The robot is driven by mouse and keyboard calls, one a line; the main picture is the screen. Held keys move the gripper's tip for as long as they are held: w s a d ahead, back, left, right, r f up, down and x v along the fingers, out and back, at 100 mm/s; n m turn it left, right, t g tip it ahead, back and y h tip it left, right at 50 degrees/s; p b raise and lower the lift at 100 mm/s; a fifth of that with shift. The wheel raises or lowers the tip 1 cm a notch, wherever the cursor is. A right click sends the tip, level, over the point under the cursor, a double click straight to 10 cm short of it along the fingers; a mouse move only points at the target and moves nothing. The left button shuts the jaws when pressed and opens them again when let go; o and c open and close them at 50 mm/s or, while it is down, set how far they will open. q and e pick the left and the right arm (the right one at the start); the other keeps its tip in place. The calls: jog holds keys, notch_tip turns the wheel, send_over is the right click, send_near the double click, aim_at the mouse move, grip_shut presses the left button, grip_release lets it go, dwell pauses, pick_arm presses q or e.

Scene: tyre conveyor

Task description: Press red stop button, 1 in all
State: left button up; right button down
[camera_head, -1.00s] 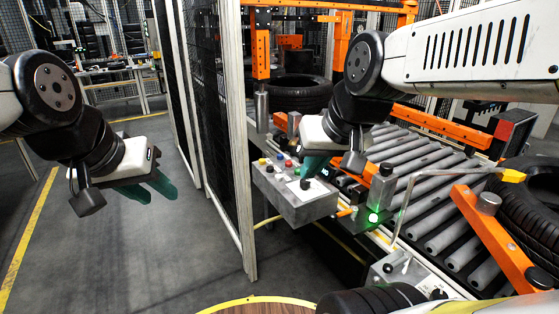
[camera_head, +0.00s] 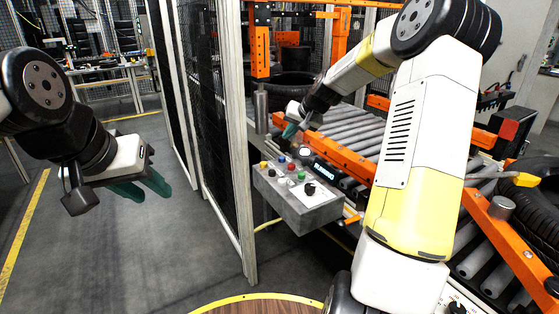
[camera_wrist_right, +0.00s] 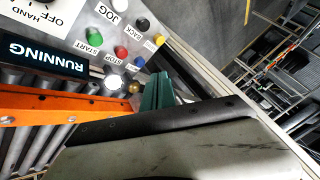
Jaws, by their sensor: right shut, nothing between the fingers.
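The red stop button (camera_head: 290,167) is on the sloped grey control panel (camera_head: 318,208) among other coloured buttons. In the right wrist view it is the red cap (camera_wrist_right: 121,52) beside the STOP label, clear of the fingers. My right gripper (camera_head: 289,131) is above and behind the panel's far edge, apart from the buttons. Its teal fingers (camera_wrist_right: 158,90) are shut and empty. My left gripper (camera_head: 142,189) hangs at the left over the floor, open and empty, away from the panel.
The panel display (camera_head: 324,171) reads RUNNING. Blue, green, yellow and black buttons surround the red one. A roller conveyor (camera_head: 352,128) with an orange rail lies behind. A mesh fence (camera_head: 225,130) stands just left of the panel. The floor at the left is clear.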

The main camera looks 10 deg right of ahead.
jog(key=m, duration=0.1)
send_over(293, 167)
notch_tip(293, 167, down, 3)
jog(key=shift+w+f+t, duration=0.2)
jog(key=shift+t, duration=0.1)
jog(key=shift+f, duration=5.3)
jog(key=shift+r, duration=0.9)
